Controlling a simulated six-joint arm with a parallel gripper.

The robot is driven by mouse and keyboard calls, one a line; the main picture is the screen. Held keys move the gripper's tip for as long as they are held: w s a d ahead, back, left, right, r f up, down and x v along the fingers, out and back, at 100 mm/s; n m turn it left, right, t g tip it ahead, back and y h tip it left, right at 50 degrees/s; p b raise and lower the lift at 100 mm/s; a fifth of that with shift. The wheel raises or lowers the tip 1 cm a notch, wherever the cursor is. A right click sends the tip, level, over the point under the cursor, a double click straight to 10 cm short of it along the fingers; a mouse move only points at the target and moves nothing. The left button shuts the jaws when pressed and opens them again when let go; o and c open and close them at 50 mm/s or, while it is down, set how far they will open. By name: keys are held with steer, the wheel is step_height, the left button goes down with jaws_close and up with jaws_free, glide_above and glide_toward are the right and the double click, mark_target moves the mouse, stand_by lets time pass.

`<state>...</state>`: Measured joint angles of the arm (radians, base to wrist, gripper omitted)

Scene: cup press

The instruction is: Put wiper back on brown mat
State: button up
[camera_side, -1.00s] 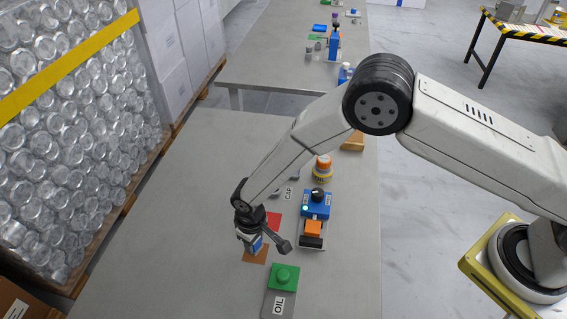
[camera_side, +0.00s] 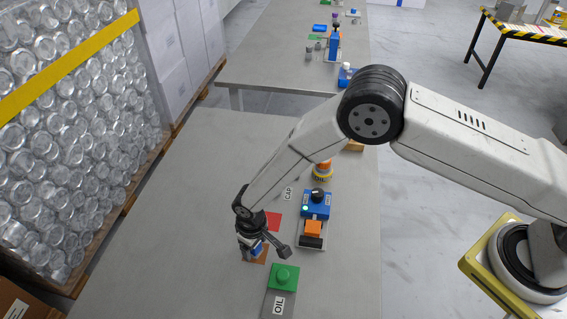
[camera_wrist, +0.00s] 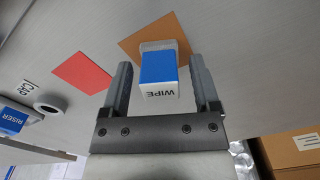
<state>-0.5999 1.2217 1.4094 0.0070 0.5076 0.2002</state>
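In the side view the blue wiper (camera_side: 257,251) is partly hidden by my gripper (camera_side: 251,252), low over the brown mat (camera_side: 262,260).
A red mat (camera_side: 273,221) lies just behind the brown one. A blue and orange press (camera_side: 315,211) stands to the right. The table's left part is clear.

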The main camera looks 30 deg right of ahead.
steer(key=shift+r, duration=0.1)
step_height(320, 180, up, 12)
stand_by(0.9)
stand_by(0.3)
steer(key=s+d+r+m+t, duration=0.1)
steer(key=d+r, duration=0.4)
steer(key=d, duration=0.3)
steer(key=s+d+r+m, duration=0.1)
steer(key=d+r, duration=0.4)
steer(key=d, duration=0.4)
steer(key=s+d+r+m+t, duration=0.1)
steer(key=s+d+r+m, duration=0.1)
steer(key=s+d, duration=0.9)
steer(key=shift+d+r+m+t, duration=0.15)
steer(key=shift+r+m+t, duration=0.15)
steer(key=shift+r, duration=0.3)
